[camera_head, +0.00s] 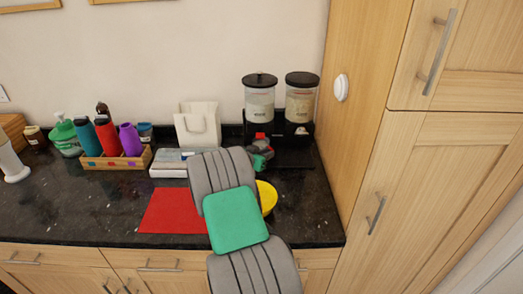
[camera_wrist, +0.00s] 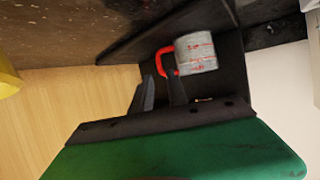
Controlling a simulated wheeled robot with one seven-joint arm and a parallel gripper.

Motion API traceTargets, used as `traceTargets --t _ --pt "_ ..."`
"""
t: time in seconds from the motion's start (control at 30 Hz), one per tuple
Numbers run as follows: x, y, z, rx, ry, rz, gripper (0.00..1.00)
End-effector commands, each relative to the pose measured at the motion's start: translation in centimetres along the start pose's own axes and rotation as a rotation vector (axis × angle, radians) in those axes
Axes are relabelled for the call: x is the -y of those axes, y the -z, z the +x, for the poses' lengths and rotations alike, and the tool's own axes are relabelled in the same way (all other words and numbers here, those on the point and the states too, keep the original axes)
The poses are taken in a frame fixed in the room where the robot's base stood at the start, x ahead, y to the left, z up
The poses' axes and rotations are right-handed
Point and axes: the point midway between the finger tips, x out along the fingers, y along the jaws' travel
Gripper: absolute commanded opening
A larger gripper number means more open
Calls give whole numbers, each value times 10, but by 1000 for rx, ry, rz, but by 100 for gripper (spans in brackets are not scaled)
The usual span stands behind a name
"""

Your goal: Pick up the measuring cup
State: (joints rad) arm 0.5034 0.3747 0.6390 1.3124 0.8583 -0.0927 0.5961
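The measuring cup (camera_wrist: 197,51) is clear with red markings and a red loop handle. It shows in the wrist view against a dark surface, with its handle towards my fingers. My gripper (camera_wrist: 160,72) has a gap between its two dark fingers. One fingertip overlaps the handle loop in the picture; I cannot tell whether it touches. In the head view my gripper (camera_head: 262,157) is low in front of the dispensers, partly hidden by my arm, and I cannot make out the cup clearly there.
Two dry-food dispensers (camera_head: 260,100) stand in the counter's back right corner, beside the tall wooden cabinet (camera_head: 360,130). A yellow round item (camera_head: 267,197) and a red mat (camera_head: 172,212) lie nearer. A white bag (camera_head: 197,125) and a bottle crate (camera_head: 115,161) stand left.

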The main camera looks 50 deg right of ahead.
Motion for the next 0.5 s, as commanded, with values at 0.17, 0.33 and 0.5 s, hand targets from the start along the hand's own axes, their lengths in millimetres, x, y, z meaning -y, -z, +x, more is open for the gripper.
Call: traceTargets --t 0.17,0.33,0.5 --pt "-2 3 24 4 -2 -2 19" --pt "-1 1 52 4 0 -1 19" --pt "0 -1 61 4 3 -2 19"
